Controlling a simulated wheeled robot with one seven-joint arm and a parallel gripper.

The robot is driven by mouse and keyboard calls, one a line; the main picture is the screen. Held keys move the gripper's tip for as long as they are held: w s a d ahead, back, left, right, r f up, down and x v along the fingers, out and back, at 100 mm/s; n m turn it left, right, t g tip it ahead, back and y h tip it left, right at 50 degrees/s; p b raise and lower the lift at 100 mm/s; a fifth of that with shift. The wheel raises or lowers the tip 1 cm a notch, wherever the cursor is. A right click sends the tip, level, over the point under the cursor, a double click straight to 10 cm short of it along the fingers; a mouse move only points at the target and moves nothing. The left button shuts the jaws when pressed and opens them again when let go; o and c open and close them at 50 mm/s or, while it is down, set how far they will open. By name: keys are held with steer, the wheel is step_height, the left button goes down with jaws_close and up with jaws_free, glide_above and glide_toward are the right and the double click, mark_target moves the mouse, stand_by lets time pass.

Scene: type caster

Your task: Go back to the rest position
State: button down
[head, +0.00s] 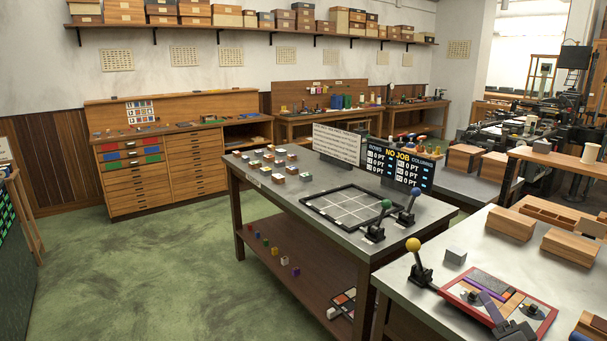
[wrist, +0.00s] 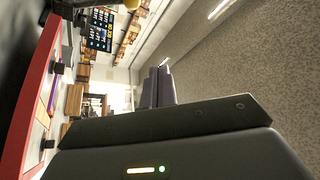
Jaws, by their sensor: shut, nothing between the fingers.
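My gripper (head: 490,304) is at the lower right of the head view, over the red-framed tray (head: 456,298) on the near grey bench. Its dark body and grey fingers cover part of the tray. In the wrist view my gripper (wrist: 159,74) shows its two fingers together, with nothing between them. The tray's red edge also shows along the left of the wrist view (wrist: 36,85). I cannot tell the exact height of my fingers above the tray.
A yellow-knobbed lever (head: 413,245) stands at the tray's left corner, and a grey block (head: 455,256) sits behind it. Wooden blocks (head: 510,224) are on the right. The middle bench (head: 290,205) carries a black grid frame (head: 338,186), levers and signs. Green floor (head: 160,270) is open at left.

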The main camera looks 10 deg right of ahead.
steer(key=w+a+f+n+g+h+p, duration=0.1)
steer(key=w+a+f+n+g+p, duration=0.15)
steer(key=a+g, duration=0.35)
steer(key=w+a+f+n+g+h+p, duration=0.1)
steer(key=w+a+n+g+p, duration=0.2)
steer(key=a, duration=0.5)
steer(key=s+a+r+n+g+p, duration=0.2)
steer(key=s+a+g, duration=0.8)
steer(key=s+a, duration=0.5)
steer(key=shift+s+a+r+n+p, duration=0.25)
steer(key=shift+s+r+n+p, duration=0.1)
steer(key=shift+s+n, duration=0.55)
